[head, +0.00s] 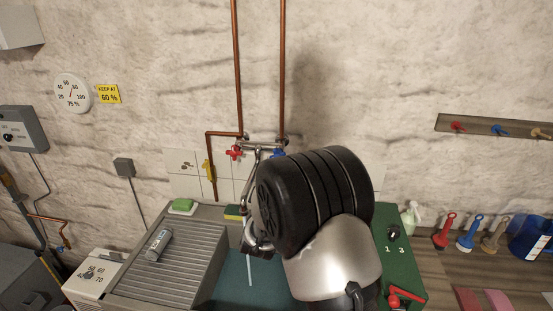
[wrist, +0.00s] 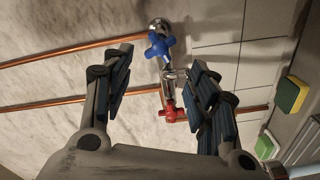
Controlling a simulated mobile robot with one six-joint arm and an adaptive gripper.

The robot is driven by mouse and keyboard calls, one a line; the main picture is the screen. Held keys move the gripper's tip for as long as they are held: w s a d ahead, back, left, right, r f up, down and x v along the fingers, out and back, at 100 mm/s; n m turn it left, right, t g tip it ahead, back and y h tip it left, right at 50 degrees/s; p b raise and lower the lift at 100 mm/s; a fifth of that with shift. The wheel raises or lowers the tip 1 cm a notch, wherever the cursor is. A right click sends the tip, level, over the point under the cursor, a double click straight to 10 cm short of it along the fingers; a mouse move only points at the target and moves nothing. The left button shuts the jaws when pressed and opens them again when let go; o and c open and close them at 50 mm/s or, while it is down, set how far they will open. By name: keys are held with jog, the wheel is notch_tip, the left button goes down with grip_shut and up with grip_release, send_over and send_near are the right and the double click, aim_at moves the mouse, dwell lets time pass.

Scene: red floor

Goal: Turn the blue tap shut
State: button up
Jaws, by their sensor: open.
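The blue tap (wrist: 160,46) is a cross-shaped handle on a round chrome wall fitting, at the top centre of the wrist view. My gripper (wrist: 160,62) is open and empty. Its two fingers point toward the wall, and the blue tap appears between and beyond their tips, with no contact that I can see. The red tap (wrist: 170,114) sits below it in the wrist view; it also shows in the head view (head: 235,152). In the head view my arm hides most of my gripper.
Copper pipes (head: 237,70) run up the wall. A pale streak like running water (head: 249,268) falls into the basin. A yellow-green sponge (wrist: 289,95) and green soap (head: 182,205) lie nearby. A ribbed drainboard (head: 175,265) is at left, a green board (head: 402,265) at right.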

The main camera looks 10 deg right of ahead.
aim_at(277, 155)
jog(key=b+x, duration=0.1)
jog(key=x, duration=1)
jog(key=shift+w, duration=0.1)
jog(key=shift+c, duration=0.2)
jog(key=c, duration=0.8)
